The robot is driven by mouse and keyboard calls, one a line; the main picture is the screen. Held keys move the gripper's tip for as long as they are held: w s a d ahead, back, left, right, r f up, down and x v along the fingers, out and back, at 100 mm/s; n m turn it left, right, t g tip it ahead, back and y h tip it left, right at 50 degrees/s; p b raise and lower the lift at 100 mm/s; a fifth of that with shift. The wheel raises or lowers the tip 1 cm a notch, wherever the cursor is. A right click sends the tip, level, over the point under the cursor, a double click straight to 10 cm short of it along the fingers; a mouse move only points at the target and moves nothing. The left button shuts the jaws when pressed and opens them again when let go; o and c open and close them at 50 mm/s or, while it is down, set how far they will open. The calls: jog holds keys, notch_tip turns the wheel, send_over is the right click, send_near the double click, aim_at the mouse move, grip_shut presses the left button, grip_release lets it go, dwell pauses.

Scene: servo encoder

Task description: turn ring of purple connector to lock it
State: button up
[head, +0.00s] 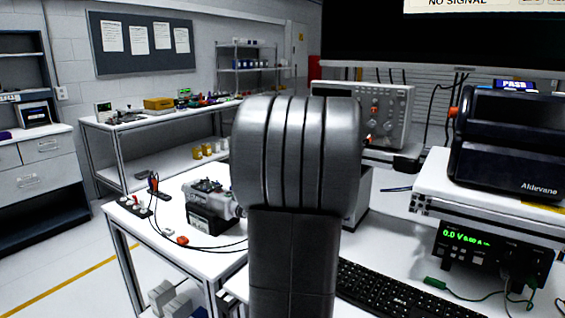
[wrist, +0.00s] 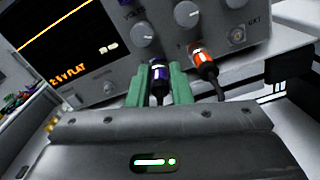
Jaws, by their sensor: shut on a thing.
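The purple connector (wrist: 157,80) is in the wrist view, at the lower front of the grey oscilloscope-like instrument. It has a dark purple ring with a pale band. My gripper (wrist: 158,78) has green fingers, one on each side of the connector, and is shut on its ring. The connector's far end at the panel is partly hidden, and I cannot tell how far the ring is turned. In the head view my arm hides the connector and the gripper.
An orange connector (wrist: 203,58) with a black cable is plugged in close to the right of my fingers. Knobs (wrist: 142,34) and a screen (wrist: 65,40) are above and left. In the head view the instrument (head: 385,112) stands behind my arm, with a keyboard (head: 390,290) in front.

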jog(key=shift+m+b, duration=0.65)
jog(key=shift+m, duration=0.05)
dwell(0.7)
jog(key=o, duration=0.5)
jog(key=shift+o, duration=0.2)
jog(key=b+v, duration=0.2)
jog(key=v, duration=0.7)
dwell(0.5)
jog(key=shift+p+x, duration=0.95)
jog(key=shift+x, duration=3.3)
